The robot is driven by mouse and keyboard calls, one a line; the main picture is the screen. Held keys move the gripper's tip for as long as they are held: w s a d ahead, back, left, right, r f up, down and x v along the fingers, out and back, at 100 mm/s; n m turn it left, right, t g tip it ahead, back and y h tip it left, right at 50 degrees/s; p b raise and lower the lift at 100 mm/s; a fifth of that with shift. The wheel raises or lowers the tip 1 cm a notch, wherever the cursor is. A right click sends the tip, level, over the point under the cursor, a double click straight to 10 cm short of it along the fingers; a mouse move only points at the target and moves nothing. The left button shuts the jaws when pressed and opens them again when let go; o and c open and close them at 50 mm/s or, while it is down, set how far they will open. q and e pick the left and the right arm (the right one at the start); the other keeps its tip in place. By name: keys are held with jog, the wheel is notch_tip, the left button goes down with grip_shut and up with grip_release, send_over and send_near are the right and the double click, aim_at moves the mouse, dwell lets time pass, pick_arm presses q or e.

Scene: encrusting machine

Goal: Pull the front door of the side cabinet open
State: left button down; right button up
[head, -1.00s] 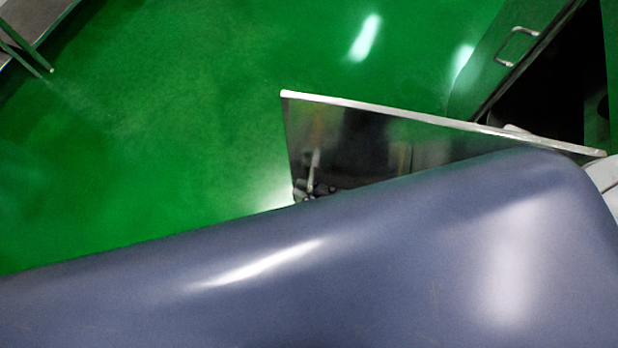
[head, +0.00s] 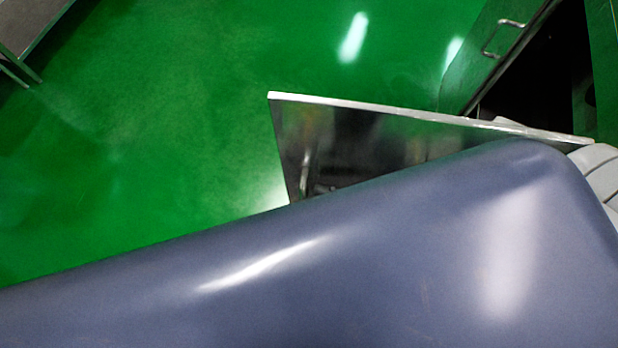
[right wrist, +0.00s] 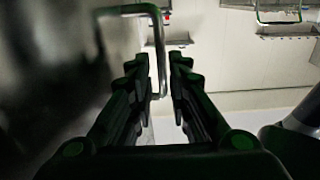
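The steel door (head: 375,145) of the side cabinet stands swung out over the green floor in the head view, its bright top edge running from upper left to right. A large smooth blue-grey form hides its lower part. In the right wrist view the bent bar handle (right wrist: 158,45) of the door comes down between the fingers of my right gripper (right wrist: 159,75). The dark door face (right wrist: 50,75) fills the left of that view. My left gripper is not in view.
Another panel with a bar handle (head: 503,40) stands at the upper right, beside a dark opening (head: 535,75). Grey metal legs (head: 25,65) stand at the upper left corner. The green floor (head: 160,130) left of the door is clear.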

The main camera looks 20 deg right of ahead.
jog(key=shift+v, duration=1.55)
